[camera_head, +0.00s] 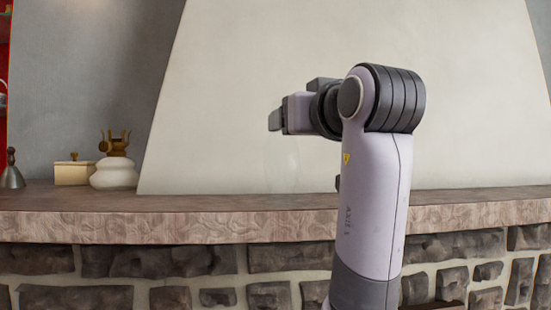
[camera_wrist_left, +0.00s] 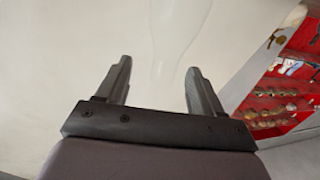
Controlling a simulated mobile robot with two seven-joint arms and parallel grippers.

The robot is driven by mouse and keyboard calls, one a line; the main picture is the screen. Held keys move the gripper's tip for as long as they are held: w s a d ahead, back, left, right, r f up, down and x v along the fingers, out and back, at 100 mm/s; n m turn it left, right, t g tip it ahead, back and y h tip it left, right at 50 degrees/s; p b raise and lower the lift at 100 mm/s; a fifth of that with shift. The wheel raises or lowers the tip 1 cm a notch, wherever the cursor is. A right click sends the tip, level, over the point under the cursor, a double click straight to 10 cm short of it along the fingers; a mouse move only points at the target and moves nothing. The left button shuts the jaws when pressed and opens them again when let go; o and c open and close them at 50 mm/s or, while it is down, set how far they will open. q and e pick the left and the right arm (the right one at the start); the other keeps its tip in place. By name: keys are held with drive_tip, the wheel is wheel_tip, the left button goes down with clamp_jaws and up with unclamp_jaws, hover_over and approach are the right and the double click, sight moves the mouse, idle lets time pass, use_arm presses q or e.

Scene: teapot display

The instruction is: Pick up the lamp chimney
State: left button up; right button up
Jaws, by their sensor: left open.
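The lamp chimney is a faint clear glass (camera_head: 281,165) standing on the stone mantel shelf (camera_head: 215,203) in the head view. It also shows in the left wrist view (camera_wrist_left: 178,40), where its narrower part reaches down into the gap between the fingers. My left gripper (camera_head: 275,118) is at the height of the chimney's upper end in the head view, mostly seen from the side. In the left wrist view my left gripper (camera_wrist_left: 155,75) is open, with a finger on either side of the glass; whether either touches it, I cannot tell. My right gripper is not in view.
A white pot with a brown top (camera_head: 114,172), a small cream box (camera_head: 73,172) and a grey bell-shaped thing (camera_head: 12,172) stand on the shelf at left. A pale chimney breast rises behind. Red shelves with small items (camera_wrist_left: 285,85) show in the wrist view.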

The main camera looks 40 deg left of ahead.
use_arm(q)
drive_tip(key=x, duration=0.2)
drive_tip(key=r+x, duration=0.1)
drive_tip(key=x, duration=0.1)
drive_tip(key=s+x, duration=0.1)
drive_tip(key=x, duration=0.1)
drive_tip(key=shift+w+a+r+p, duration=0.15)
drive_tip(key=shift+w+a+p, duration=0.15)
drive_tip(key=shift+a, duration=0.3)
drive_tip(key=shift+w+a, duration=0.25)
drive_tip(key=shift+a, duration=0.15)
clamp_jaws()
